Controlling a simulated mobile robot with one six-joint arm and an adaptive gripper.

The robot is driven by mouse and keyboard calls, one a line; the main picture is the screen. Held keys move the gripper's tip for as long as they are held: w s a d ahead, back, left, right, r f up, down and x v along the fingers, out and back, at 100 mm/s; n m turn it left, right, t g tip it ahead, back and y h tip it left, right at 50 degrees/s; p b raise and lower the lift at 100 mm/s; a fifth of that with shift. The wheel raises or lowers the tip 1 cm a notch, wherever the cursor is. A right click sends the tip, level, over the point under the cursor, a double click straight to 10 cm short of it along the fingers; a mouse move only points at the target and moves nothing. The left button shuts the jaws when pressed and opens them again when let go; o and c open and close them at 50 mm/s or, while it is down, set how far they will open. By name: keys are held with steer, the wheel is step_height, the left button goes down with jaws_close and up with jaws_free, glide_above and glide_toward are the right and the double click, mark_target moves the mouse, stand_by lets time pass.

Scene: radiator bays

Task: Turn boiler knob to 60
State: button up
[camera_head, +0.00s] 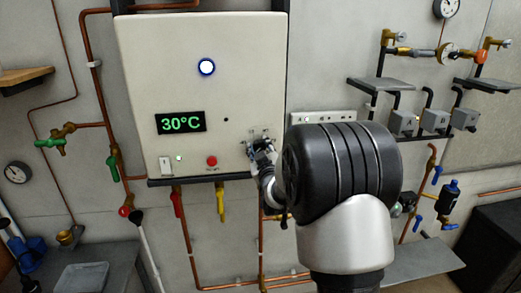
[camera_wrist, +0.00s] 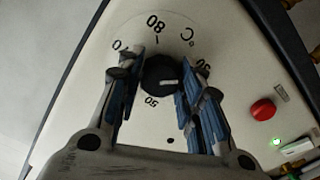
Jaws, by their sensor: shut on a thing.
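The boiler (camera_head: 200,95) is a pale box on the wall, and its display (camera_head: 181,122) reads 30°C. In the wrist view, the black round boiler knob (camera_wrist: 159,73) has a white mark pointing to the right of the picture. An 80 and a °C stand above it and a 50 below; the labels at the sides are partly covered by the fingers. My gripper (camera_wrist: 160,86) is shut on the knob, one blue-padded finger on each side. In the head view my gripper (camera_head: 261,146) is at the boiler's lower right, and the knob cannot be made out there.
A red button (camera_head: 212,161), a green light (camera_head: 179,158) and a white switch (camera_head: 165,167) sit left of my gripper. Copper pipes with red (camera_head: 177,204) and yellow (camera_head: 220,202) valve handles run below the boiler.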

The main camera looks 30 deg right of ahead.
steer(key=shift+c, duration=0.7)
steer(key=shift+f+m+b, duration=0.1)
steer(key=shift+m+b, duration=0.2)
steer(key=shift+b, duration=0.25)
